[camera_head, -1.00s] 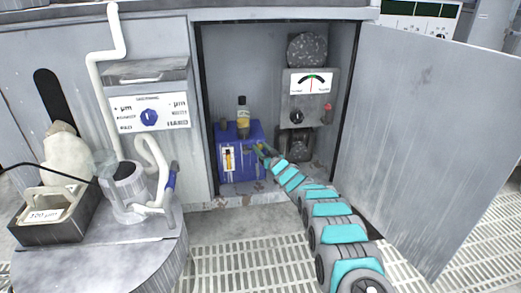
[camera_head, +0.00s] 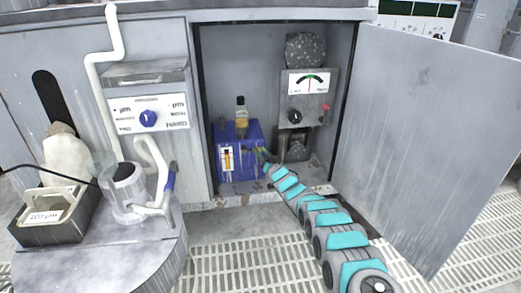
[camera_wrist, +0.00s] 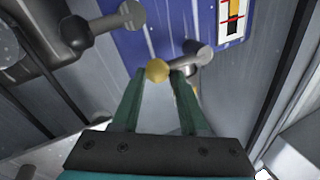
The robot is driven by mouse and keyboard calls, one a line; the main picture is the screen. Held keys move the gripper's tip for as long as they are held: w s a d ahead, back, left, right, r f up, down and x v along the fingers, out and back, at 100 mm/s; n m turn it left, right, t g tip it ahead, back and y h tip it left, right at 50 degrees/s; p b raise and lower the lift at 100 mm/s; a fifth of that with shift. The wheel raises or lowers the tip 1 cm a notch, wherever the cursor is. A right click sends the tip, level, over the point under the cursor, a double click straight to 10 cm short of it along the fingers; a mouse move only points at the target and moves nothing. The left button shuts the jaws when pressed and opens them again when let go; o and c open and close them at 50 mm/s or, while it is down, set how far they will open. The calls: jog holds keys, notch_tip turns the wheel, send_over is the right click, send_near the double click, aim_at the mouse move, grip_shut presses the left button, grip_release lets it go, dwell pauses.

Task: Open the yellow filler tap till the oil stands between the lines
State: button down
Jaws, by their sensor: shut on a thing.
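The blue oil tank (camera_head: 240,170) stands on the floor of the open cabinet. Its upright sight gauge (camera_head: 227,159) shows a yellow oil column; the gauge is partly cut off at the top of the wrist view (camera_wrist: 233,18). I cannot read the exact level against the lines. The yellow filler tap (camera_wrist: 157,70) has a ball end on a grey lever at the tank's front. My gripper (camera_wrist: 158,79) has its two green fingers around that ball and is shut on it. In the head view my gripper (camera_head: 261,158) reaches the tank's right side; the tap is too small to tell there.
A bottle (camera_head: 241,118) with yellow liquid stands on the tank. A second lever with a dark ball (camera_wrist: 75,32) is left in the wrist view. A dial panel (camera_head: 308,97) hangs right of the tank. The cabinet door (camera_head: 425,140) stands open at the right.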

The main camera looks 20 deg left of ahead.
jog(key=shift+s+a+f, duration=0.55)
jog(key=shift+a+f, duration=0.05)
jog(key=shift+f, duration=0.05)
jog(key=shift+c, duration=1.8)
grip_release()
jog(key=shift+o, duration=0.4)
jog(key=shift+w+r, duration=0.1)
jog(key=shift+r, duration=0.1)
jog(key=shift+w+d+r, duration=0.25)
jog(key=shift+w+d, duration=0.05)
jog(key=shift+d, duration=0.05)
jog(key=v, duration=0.7)
jog(key=shift+s+d+p, duration=0.25)
jog(key=shift+d+p, duration=0.05)
jog(key=shift+f, duration=0.1)
